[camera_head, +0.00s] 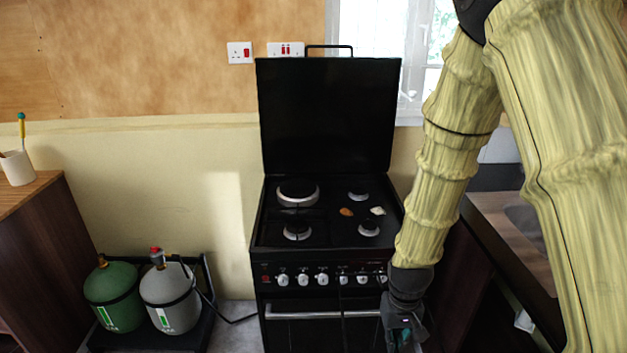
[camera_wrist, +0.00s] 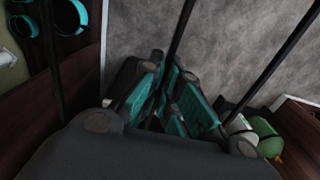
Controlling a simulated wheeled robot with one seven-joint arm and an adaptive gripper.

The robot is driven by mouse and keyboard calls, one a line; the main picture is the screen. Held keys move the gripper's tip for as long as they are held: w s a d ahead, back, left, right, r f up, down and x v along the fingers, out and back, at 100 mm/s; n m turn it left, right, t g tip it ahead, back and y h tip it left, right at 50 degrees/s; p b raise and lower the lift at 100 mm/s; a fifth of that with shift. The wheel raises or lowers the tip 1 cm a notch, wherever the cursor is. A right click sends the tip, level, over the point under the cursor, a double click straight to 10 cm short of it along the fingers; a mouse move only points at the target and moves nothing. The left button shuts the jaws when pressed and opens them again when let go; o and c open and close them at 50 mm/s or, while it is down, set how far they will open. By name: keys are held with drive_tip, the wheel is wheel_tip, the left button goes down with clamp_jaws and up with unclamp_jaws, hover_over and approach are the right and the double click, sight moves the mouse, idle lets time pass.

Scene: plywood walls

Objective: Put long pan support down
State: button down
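The long pan support appears as thin black bars (camera_wrist: 183,28) in the wrist view. One bar runs between the teal-padded fingers of my gripper (camera_wrist: 172,100), and other bars pass left and right. Its far end is out of frame. In the head view my gripper (camera_head: 402,330) is low in front of the stove's right side, and I cannot make out the support there. The black stove (camera_head: 325,258) has its lid (camera_head: 328,115) raised. Its hob shows burners, with an orange scrap (camera_head: 346,212) and a white scrap (camera_head: 378,211) on the right half.
Green (camera_head: 113,296) and grey (camera_head: 170,290) gas bottles stand on a dark stand left of the stove. A wooden cabinet (camera_head: 40,245) is at far left. A dark counter unit with a sink (camera_head: 525,222) is at right. Grey floor (camera_wrist: 245,45) lies below my gripper.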

drive_tip(key=w+a+f, duration=0.1)
drive_tip(key=w+f, duration=0.2)
drive_tip(key=f, duration=0.3)
drive_tip(key=shift+w+f, duration=0.25)
drive_tip(key=shift+w, duration=0.05)
